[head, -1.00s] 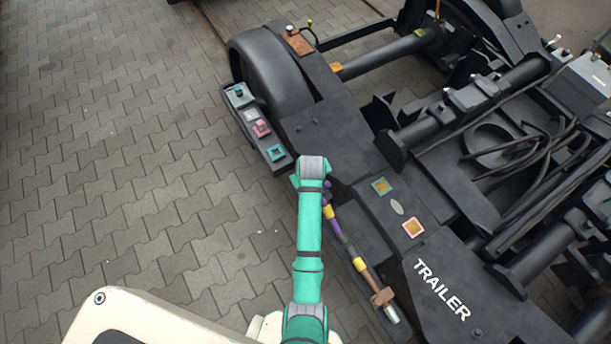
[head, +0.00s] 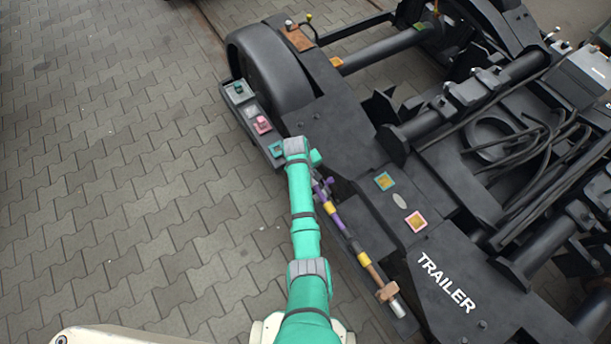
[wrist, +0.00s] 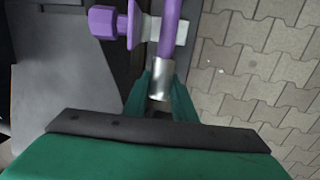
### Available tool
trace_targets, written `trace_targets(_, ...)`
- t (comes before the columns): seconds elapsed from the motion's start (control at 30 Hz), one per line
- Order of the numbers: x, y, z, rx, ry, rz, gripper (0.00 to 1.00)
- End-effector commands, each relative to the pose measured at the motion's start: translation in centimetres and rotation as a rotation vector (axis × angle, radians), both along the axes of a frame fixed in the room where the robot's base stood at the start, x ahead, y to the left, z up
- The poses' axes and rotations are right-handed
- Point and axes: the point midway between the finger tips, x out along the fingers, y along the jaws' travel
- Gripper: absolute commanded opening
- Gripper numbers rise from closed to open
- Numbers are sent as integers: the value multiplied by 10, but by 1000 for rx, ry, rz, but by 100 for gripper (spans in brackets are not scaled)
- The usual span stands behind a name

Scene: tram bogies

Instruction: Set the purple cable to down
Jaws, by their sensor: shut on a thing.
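The purple cable (wrist: 170,38) shows in the wrist view as a straight purple rod with a bare silver end, running up out of the top edge. A purple knob and collar (wrist: 104,21) sit beside it on the left, with a grey bracket behind. My gripper (wrist: 160,98) has its green fingers closed around the silver end. In the head view a purple part (head: 319,188) shows just below my wrist, on the side of the dark bogie frame (head: 350,150). My fingertips are hidden there behind my green arm.
A grey box with teal and pink fittings (head: 262,125) lies beside the wheel (head: 268,70), close to my wrist. A yellow-banded rod with a brown block (head: 386,292) runs along the frame's side. Paving (head: 120,180) on the left is clear.

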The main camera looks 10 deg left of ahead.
Motion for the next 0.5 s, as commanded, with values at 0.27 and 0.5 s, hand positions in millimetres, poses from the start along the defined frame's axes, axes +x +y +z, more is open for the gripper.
trace_targets(0.27, 0, -2, 0, -2, 1, -4, 43)
trace_targets(0.5, 0, 0, 0, -1, -1, 0, 43)
